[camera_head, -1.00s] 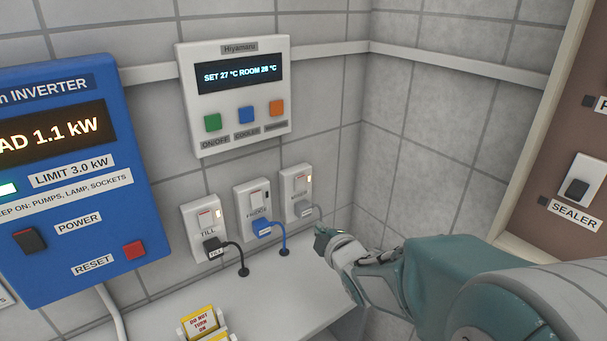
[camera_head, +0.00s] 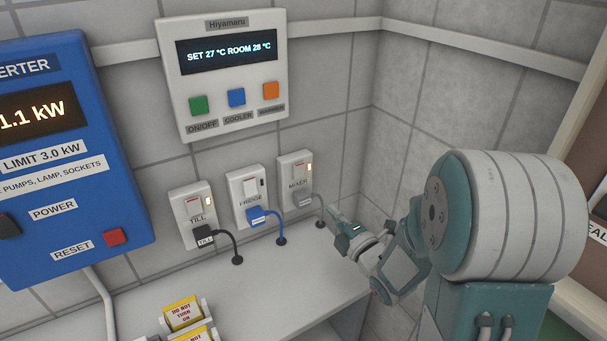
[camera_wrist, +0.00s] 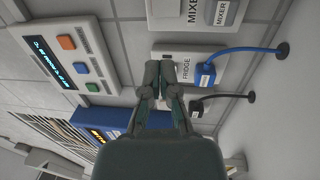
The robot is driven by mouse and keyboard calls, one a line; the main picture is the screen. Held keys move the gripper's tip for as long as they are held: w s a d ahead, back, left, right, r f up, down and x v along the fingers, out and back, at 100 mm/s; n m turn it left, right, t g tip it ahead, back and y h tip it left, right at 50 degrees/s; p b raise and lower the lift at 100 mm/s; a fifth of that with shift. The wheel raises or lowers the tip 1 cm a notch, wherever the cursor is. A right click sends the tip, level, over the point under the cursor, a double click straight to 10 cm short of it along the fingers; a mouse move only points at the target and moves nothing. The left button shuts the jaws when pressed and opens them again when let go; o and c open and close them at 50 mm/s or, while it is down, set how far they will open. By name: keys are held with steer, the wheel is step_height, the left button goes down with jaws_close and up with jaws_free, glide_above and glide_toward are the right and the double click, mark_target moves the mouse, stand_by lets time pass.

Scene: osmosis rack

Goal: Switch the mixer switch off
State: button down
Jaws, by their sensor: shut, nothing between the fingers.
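The till socket (camera_head: 178,202) and fridge socket (camera_head: 232,183) stand left of the mixer socket. Above hangs the cooler control panel (camera_head: 180,93); left is the blue inverter (camera_head: 110,160). Yellow tags (camera_head: 183,312) sit on the white shelf (camera_head: 285,290), whose middle is clear.

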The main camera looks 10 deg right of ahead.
mark_target(299, 169)
steer(key=x, duration=1.2)
steer(key=shift+w, duration=0.45)
steer(key=shift+w+a+r, duration=0.1)
steer(key=shift+w, duration=0.4)
steer(key=shift+w+r, duration=0.15)
steer(key=shift+w, duration=0.1)
steer(key=shift+s, duration=0.1)
